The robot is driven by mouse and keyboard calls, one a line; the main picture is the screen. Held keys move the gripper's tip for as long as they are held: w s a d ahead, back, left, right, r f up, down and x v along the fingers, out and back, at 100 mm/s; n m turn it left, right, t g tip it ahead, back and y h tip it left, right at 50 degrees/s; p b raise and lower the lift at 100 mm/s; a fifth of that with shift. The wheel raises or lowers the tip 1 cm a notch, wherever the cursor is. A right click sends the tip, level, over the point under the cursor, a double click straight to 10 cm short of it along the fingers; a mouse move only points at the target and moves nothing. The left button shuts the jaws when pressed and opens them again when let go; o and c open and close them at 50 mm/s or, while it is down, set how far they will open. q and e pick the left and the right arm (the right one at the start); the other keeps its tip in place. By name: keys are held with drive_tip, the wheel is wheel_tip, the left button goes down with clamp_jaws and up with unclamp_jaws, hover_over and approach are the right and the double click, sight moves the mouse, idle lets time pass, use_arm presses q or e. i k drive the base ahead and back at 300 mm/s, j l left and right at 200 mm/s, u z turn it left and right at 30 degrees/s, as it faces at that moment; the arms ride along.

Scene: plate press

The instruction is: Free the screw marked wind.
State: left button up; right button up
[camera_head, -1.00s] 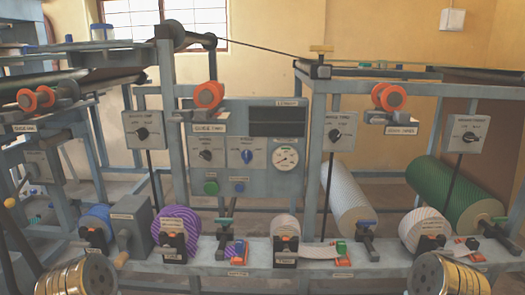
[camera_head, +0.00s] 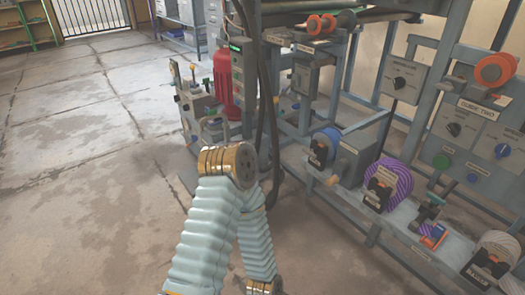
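I cannot read a mark "wind" on any part, so I cannot tell which screw it is. A large orange round knob (camera_head: 494,70) sits on a bracket at the upper right, above a plate that seems to read GUIDE TWO (camera_head: 477,109). Smaller orange-red knobs (camera_head: 314,25) sit on the frame at the top. A purple striped roll (camera_head: 394,181) and a blue roll (camera_head: 327,143) stand on the lower rail, each with a dark labelled block in front. My bent arm shows at the bottom centre; neither gripper is in view.
The machine's blue-grey frame (camera_head: 377,239) fills the right side. A red cylinder (camera_head: 228,77) and a small stand with levers (camera_head: 196,106) are at its left end. The concrete floor (camera_head: 80,190) on the left is clear. Shelves and a barred gate (camera_head: 92,15) are far back.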

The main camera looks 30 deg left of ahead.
sight(310, 153)
drive_tip(key=u, duration=0.65)
